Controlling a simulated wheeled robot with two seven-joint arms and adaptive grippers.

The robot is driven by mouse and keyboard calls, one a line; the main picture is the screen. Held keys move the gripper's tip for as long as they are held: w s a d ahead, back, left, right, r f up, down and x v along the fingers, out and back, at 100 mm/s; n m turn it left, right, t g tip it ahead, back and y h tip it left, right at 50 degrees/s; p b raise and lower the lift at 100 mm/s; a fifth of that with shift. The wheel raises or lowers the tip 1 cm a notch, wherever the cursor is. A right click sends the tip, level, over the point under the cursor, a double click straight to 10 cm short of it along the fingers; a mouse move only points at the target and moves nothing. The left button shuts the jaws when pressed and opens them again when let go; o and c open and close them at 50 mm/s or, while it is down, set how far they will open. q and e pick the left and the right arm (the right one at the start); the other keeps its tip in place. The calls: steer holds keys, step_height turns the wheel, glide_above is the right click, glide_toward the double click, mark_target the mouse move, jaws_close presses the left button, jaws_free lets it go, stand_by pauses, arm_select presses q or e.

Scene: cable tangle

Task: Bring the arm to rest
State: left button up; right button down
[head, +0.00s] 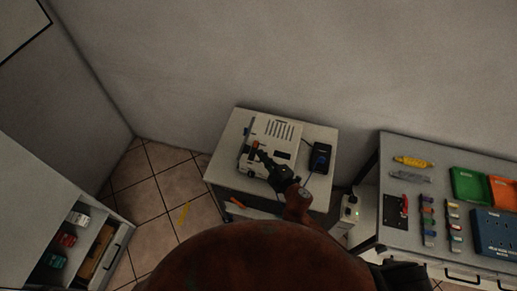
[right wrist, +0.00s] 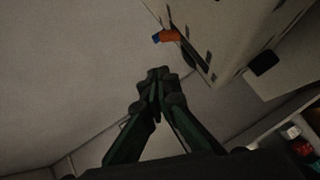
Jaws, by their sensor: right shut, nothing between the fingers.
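My right gripper (head: 263,156) is over the front left of a pale box-shaped device (head: 283,131) that stands on a small grey table (head: 226,160). In the right wrist view its fingertips (right wrist: 157,75) are together with nothing between them. An orange plug-like piece with a blue end (right wrist: 168,36) sticks out from the side of the pale device (right wrist: 225,28), apart from the fingertips. The orange piece also shows small in the head view (head: 256,145), just beyond the fingers. My left gripper is out of view.
A black box with a blue cable (head: 321,157) sits right of the device. A grey workbench (head: 393,238) on the right holds tools, a green bin (head: 469,184) and an orange bin (head: 502,191). An open-fronted cabinet (head: 45,205) stands at left. Tiled floor lies between.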

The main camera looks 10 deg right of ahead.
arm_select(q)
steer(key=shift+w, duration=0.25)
arm_select(e)
steer(key=v, duration=0.6)
steer(key=shift+r, duration=0.3)
steer(key=shift+d, duration=0.2)
